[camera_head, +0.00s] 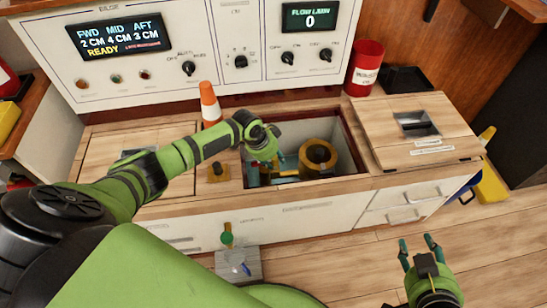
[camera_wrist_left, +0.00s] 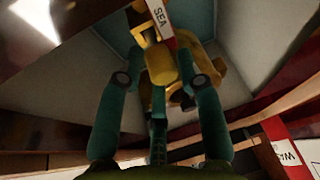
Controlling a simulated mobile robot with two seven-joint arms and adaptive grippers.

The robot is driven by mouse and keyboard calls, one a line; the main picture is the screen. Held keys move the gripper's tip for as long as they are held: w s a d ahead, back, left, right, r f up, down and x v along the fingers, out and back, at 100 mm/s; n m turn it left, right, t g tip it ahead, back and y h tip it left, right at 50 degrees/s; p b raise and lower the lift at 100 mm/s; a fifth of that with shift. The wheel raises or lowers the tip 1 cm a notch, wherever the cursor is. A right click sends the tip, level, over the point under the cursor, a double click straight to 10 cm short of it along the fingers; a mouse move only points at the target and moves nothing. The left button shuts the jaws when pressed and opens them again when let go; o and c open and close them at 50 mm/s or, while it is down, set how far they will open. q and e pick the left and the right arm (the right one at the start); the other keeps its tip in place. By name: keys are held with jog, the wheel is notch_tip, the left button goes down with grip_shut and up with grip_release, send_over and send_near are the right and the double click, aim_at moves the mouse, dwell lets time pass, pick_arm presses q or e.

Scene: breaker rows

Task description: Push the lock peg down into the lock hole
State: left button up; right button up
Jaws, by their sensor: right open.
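My left gripper (camera_head: 268,168) reaches down into the open bay in the counter. In the left wrist view its fingers (camera_wrist_left: 162,70) stand apart with a yellow part (camera_wrist_left: 160,62) between their tips; I cannot tell whether they grip it. A "SEA" tag (camera_wrist_left: 160,18) is beside that part. I cannot tell whether this yellow part is the lock peg, and I cannot make out the lock hole. A yellow ring-shaped fitting (camera_head: 318,155) is in the bay, right of the gripper. My right gripper (camera_head: 420,252) is open and empty, in front of the cabinet.
A red can (camera_head: 365,68) and a hatch lid (camera_head: 415,125) are to the right. The floor at right is mostly clear.

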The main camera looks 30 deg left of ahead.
dwell(0.3)
pick_arm(q)
notch_tip(320, 180, up, 3)
jog(key=shift+f+p, duration=0.2)
jog(key=shift+p, duration=0.8)
jog(key=shift+r, duration=0.1)
notch_tip(320, 180, down, 4)
jog(key=b, duration=0.5)
jog(key=shift+r, duration=0.2)
notch_tip(320, 180, up, 4)
jog(key=p, duration=0.2)
jog(key=shift+f+p, duration=0.1)
jog(key=shift+p, duration=0.25)
jog(key=shift+r, duration=0.5)
jog(key=f+b, duration=0.1)
jog(key=b, duration=0.1)
jog(key=shift+f+b, duration=0.15)
jog(key=shift+b, duration=0.2)
notch_tip(320, 180, up, 6)
jog(key=p, duration=0.3)
jog(key=shift+r, duration=0.3)
